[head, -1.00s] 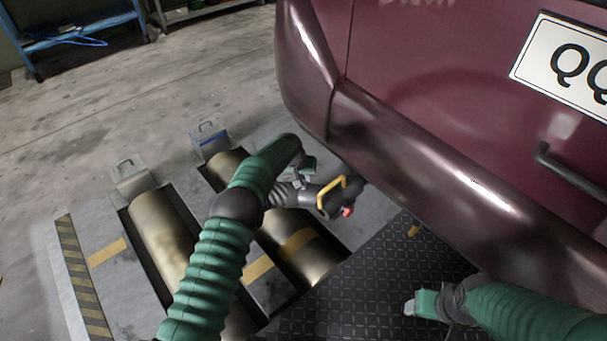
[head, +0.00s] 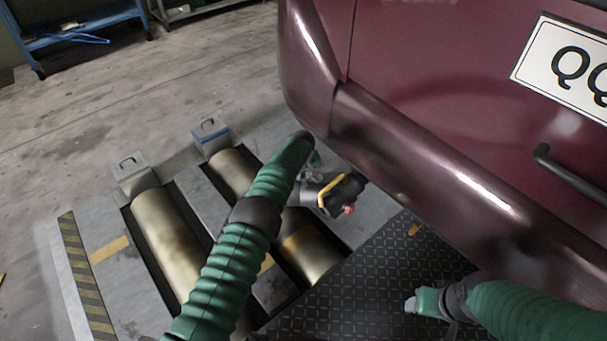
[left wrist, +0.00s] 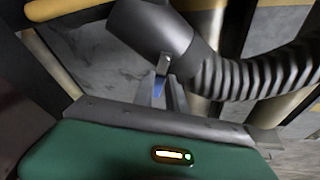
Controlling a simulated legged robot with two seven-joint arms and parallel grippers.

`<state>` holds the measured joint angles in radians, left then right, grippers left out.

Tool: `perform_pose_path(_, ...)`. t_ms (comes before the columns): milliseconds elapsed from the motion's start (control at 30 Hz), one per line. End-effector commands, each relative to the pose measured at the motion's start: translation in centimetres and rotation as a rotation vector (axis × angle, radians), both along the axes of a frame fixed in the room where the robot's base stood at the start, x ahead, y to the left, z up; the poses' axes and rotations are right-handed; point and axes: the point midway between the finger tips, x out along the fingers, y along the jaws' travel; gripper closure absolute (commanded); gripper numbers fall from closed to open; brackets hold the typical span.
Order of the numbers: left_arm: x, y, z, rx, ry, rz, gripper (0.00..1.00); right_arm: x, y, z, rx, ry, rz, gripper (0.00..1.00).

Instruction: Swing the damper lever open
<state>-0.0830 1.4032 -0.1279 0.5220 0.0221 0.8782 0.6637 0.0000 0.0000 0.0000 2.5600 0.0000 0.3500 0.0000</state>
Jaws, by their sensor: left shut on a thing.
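The dark grey exhaust nozzle (head: 344,192) with a yellow handle and a red end piece lies by the rear roller, below the car's bumper. In the left wrist view the nozzle (left wrist: 150,35) joins a ribbed grey hose (left wrist: 255,75). A small damper lever (left wrist: 164,66), metal with a blue part, stands out from the nozzle. My left gripper (left wrist: 162,92) is shut on the lever; in the head view my left arm mostly hides this gripper (head: 312,168). My right gripper (head: 412,304) is over the black chequered plate, away from the nozzle; its jaw opening is unclear.
The maroon car's bumper (head: 430,170) overhangs the nozzle closely on the right. Brass rollers (head: 165,235) sit in the floor frame, with grey end blocks (head: 210,136) behind. A blue shelf (head: 85,30) stands far back left.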

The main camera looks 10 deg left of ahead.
Motion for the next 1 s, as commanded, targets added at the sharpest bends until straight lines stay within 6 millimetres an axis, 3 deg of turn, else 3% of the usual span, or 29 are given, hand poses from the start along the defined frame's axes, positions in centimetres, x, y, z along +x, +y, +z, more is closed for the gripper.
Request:
perform_pose_path(300, -0.2, 0.1, -0.5, -0.006, 0.019, 0.139, 1.0, 0.0, 0.0, -2.6, 0.0, 0.0, 0.0, 0.37)
perform_pose_path(833, -0.3, 0.2, -0.2, -0.007, 0.025, 0.171, 1.0, 0.0, 0.0, -2.8, 0.0, 0.0, 0.0, 0.37)
perform_pose_path(867, -0.3, 0.2, -0.2, -0.008, 0.024, 0.171, 0.82, 0.0, 0.0, -2.8, 0.0, 0.0, 0.0, 0.37)
perform_pose_path(1000, -0.3, 0.2, -0.2, -0.007, 0.023, 0.17, 0.64, 0.0, 0.0, -2.8, 0.0, 0.0, 0.0, 0.37)
